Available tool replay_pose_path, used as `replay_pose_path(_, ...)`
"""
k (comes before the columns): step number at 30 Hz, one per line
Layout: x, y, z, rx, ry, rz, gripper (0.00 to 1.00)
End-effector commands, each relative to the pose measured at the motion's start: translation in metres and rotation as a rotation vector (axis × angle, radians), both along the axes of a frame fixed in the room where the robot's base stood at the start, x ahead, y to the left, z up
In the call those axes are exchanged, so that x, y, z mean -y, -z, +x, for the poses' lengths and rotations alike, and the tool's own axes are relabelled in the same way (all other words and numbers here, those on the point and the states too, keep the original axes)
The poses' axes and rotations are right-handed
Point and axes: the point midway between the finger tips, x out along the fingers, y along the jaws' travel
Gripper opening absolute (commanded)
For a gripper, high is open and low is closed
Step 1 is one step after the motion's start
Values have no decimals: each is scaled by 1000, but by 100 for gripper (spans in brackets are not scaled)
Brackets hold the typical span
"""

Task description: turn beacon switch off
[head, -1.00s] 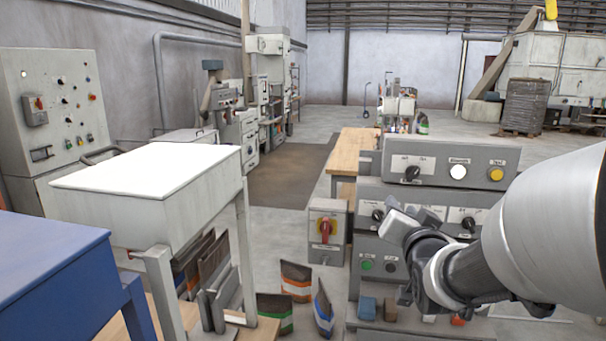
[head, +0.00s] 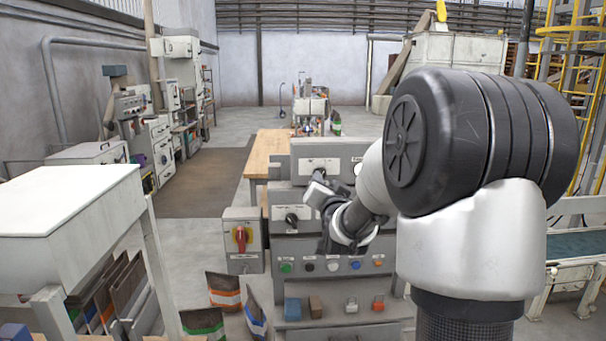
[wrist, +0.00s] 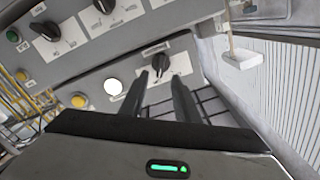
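The switch is a black rotary knob on a white plate on the upper grey panel. In the wrist view the knob (wrist: 160,63) is just beyond my fingertips, roughly in line with the gap between them. My gripper (wrist: 160,80) is open, its two dark fingers apart with nothing visible held. I cannot tell whether they touch the knob. In the head view the knob's white plate (head: 316,164) shows, and my gripper (head: 318,190) is in front of the panel, covering most of the knob. A white lamp (wrist: 113,87) and a yellow button (wrist: 79,101) sit beside the knob.
A lower panel has another black knob (head: 292,218) and a row of coloured buttons (head: 333,266). A red-handled switch box (head: 242,240) stands left of it. A white-topped hopper (head: 70,205) is at left. My arm hides the panel's right side.

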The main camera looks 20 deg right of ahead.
Motion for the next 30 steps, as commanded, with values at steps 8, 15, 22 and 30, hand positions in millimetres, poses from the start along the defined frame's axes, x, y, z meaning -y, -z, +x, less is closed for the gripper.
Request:
replay_pose_path(8,11,0,39,0,0,1,29)
replay_pose_path(15,13,0,46,0,0,0,29)
replay_pose_path(22,13,0,45,0,0,0,17)
replay_pose_path(30,13,0,45,0,-1,-2,0)
